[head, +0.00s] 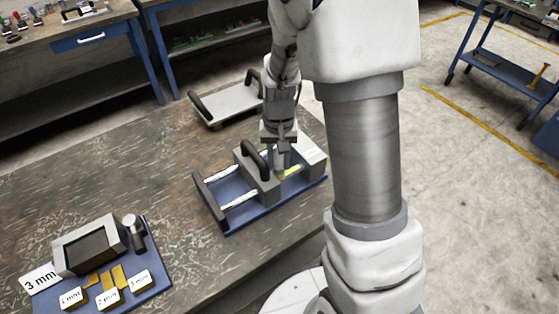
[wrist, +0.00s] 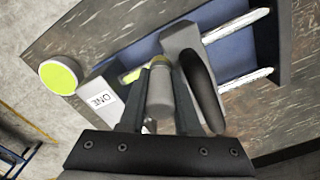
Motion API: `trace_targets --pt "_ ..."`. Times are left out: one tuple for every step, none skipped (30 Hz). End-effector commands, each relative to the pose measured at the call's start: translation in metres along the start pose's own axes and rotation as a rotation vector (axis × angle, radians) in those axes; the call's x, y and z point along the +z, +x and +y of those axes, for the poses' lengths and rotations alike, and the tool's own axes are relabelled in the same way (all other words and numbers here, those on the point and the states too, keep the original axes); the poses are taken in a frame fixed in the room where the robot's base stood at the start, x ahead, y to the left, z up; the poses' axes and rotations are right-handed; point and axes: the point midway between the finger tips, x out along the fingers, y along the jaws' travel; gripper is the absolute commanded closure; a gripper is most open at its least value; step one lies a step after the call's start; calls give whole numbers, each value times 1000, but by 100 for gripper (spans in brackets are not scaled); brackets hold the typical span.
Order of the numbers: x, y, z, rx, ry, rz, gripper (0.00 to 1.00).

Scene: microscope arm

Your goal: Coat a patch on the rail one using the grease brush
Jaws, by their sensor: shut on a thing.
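The rail fixture has a blue base (head: 235,222) with two pale rails and a grey carriage with a black handle (head: 254,160) across them. Rail one (head: 240,199) is the nearer rail in the head view; it also shows in the wrist view (wrist: 236,25). A yellow-green stretch (head: 292,170) shows on it between carriage and end block, and in the wrist view (wrist: 134,74). The label ONE (wrist: 98,102) is on the end block. My gripper (head: 283,150) is shut on the grey grease brush (wrist: 160,92), pointing down at this stretch. Tip contact is unclear.
A round pot with a yellow-green top (wrist: 60,76) stands beside the end block. A grey plate with black handles (head: 228,103) lies behind the fixture. A blue tray (head: 150,289) with labelled blocks is at front left. Bare tabletop lies between.

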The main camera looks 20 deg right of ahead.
Motion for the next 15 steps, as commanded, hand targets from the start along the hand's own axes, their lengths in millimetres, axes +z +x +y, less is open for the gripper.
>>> trace_targets --pt "-3 -18 1 -2 2 8 100" --pt "-3 -19 1 -1 2 6 100" --pt "-4 -22 1 -1 2 6 100" --pt "-4 -25 1 -1 2 6 100" --pt "-5 -28 2 -1 2 7 100" --pt "-6 -32 2 -1 1 7 100" --pt "-6 -34 2 -1 1 7 100" --pt "-6 -37 2 -1 1 6 100" --pt "-7 -40 2 -1 1 6 100" --pt "-7 -43 2 -1 1 6 100" --pt "-8 -46 3 -1 1 5 100" --pt "-8 -49 3 -1 1 5 100" --pt "-8 -52 3 -1 1 5 100" --pt "-9 -55 3 -1 0 5 100" --pt "-10 -58 3 -1 0 6 100"
